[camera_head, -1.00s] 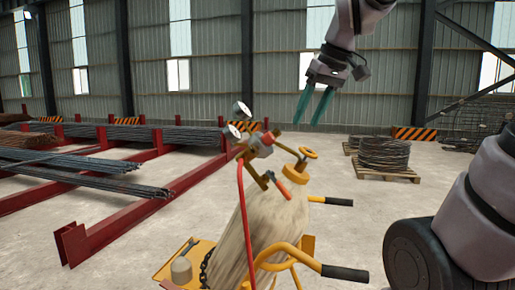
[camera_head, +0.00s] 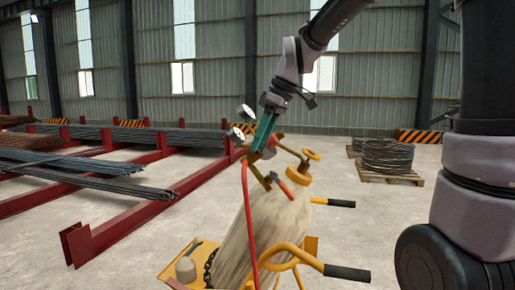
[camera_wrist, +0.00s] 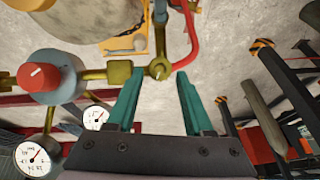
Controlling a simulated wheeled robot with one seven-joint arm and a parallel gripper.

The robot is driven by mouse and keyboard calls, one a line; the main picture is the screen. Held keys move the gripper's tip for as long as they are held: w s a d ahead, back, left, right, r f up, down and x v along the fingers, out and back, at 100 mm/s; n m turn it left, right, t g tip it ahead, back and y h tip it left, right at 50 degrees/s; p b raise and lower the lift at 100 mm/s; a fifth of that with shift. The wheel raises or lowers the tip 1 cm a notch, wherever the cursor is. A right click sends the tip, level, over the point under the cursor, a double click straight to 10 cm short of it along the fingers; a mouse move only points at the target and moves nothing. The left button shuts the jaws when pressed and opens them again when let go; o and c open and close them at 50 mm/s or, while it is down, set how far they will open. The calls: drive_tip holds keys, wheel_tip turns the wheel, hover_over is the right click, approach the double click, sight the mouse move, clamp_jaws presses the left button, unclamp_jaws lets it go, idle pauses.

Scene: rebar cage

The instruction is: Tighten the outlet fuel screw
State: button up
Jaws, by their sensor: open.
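The tan gas cylinder (camera_head: 270,230) stands tilted on a yellow hand cart, with a brass regulator and a red hose (camera_head: 249,215) at its top. In the wrist view the regulator body has a red knob (camera_wrist: 38,77) at left. A brass outlet fitting (camera_wrist: 159,68) with a round end shows between my fingertips, with the red hose (camera_wrist: 192,40) beside it. I cannot tell for sure which part is the outlet fuel screw. My gripper (camera_head: 259,146) is open, its green fingers at the regulator from above. In the wrist view the fingers (camera_wrist: 161,76) lie either side of the fitting, and contact is unclear.
Two gauges (camera_head: 246,111) (camera_head: 236,133) stick out left of the regulator, close to my fingers. The yellow cart handles (camera_head: 345,272) reach right. Red rebar racks (camera_head: 130,215) stand at left. A wire coil on a pallet (camera_head: 388,157) stands at right; floor between is clear.

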drive_tip(key=shift+x, duration=1.1)
clamp_jaws()
